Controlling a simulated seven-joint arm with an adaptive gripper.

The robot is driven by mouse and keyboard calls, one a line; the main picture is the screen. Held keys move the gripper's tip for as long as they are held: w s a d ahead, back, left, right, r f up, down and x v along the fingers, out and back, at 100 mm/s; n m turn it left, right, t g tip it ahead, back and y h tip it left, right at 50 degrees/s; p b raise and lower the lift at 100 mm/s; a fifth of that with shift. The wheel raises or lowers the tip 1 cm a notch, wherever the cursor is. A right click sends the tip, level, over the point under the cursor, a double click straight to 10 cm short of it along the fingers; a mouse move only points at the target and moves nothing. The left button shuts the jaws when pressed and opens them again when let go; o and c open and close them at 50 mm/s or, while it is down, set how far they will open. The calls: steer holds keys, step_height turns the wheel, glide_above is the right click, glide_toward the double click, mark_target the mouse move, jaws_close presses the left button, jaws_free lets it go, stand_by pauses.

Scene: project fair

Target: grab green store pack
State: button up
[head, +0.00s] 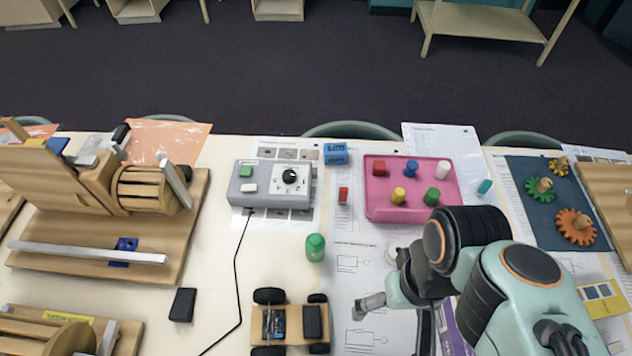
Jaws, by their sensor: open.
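A small green cylinder (315,247) stands upright on the pale table, left of my arm and below the grey control box; it is the green item that best fits the store pack, though I can read no label on it. My gripper (382,279) is at the lower right of it, over the printed sheets, clearly apart from it. My gripper is open with nothing seen between its fingers. My arm hides part of the sheets and table at the right.
A wheeled wooden car (290,325) stands below the cylinder. A grey control box (270,184) with a cable, a blue block (335,153) and a pink tray (376,207) of coloured pegs lie beyond. Wooden machines fill the left. Bare table lies left of the cylinder.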

steer(key=w+r+m+t, duration=0.2)
steer(key=w+m+t, duration=0.15)
steer(key=w, duration=0.55)
glide_above(315, 240)
steer(key=w+d, duration=0.3)
steer(key=w, duration=0.1)
step_height(315, 240, down, 11)
steer(key=s+a+f+g, duration=0.1)
steer(key=f, duration=0.2)
steer(key=s+a+f+n+g, duration=0.1)
steer(key=f, duration=0.1)
steer(key=s+a+f+n+g, duration=0.1)
steer(key=s+f, duration=0.1)
steer(key=f, duration=0.1)
steer(key=shift+f+h, duration=0.35)
steer(key=shift+h, duration=0.05)
step_height(315, 240, down, 6)
steer(key=shift+f, duration=0.1)
steer(key=c, duration=1.3)
